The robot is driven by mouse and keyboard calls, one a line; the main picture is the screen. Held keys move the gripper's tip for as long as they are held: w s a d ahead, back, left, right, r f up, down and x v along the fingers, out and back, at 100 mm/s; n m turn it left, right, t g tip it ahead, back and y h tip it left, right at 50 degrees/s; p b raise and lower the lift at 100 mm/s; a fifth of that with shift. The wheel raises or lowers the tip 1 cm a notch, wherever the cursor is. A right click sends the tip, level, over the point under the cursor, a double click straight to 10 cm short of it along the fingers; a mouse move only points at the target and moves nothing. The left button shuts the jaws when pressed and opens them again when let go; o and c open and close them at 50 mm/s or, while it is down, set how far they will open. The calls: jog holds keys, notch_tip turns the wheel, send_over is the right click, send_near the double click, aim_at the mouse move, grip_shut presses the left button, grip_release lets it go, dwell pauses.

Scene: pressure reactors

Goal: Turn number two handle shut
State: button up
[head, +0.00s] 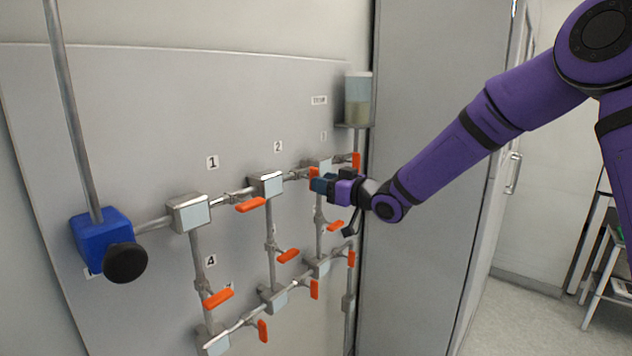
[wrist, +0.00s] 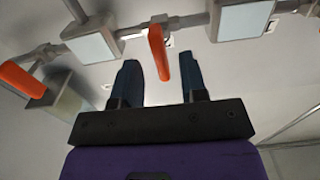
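The number two handle is an orange lever on the pipe to the right of the "2" label (head: 278,146). In the head view the handle (head: 314,172) shows partly, with my gripper (head: 320,184) in front of it. In the wrist view the handle (wrist: 158,52) runs across the line of the pipe and reaches in between the two dark blue fingers of my gripper (wrist: 158,68). The fingers are open, with a gap on each side of the handle. I see no contact.
The number one handle (head: 250,205) is to the left, and another orange handle (head: 355,160) is close on the right. More handles and pipes lie below. A clear container (head: 357,100) stands above right. A tall grey cabinet (head: 415,150) borders the panel (head: 130,110).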

jog(key=v, duration=0.7)
jog(key=shift+s+d, duration=0.1)
jog(key=shift+d, duration=0.05)
jog(key=s+d+r+m+h, duration=0.3)
jog(key=s+d+r+h, duration=0.1)
jog(key=s+d+h, duration=0.4)
jog(key=s+d+r+m+h, duration=0.3)
jog(key=s+d+h, duration=0.3)
jog(key=d, duration=0.3)
jog(key=s+d+m+g, duration=0.2)
jog(key=s+d+g, duration=0.1)
jog(key=s, duration=0.9)
jog(key=s+d+f+m+g, duration=0.1)
jog(key=s+d+m+g, duration=0.1)
jog(key=s, duration=1)
jog(key=shift+s+d+f+g, duration=0.2)
jog(key=shift+d+g, duration=0.2)
jog(key=shift+d, duration=0.35)
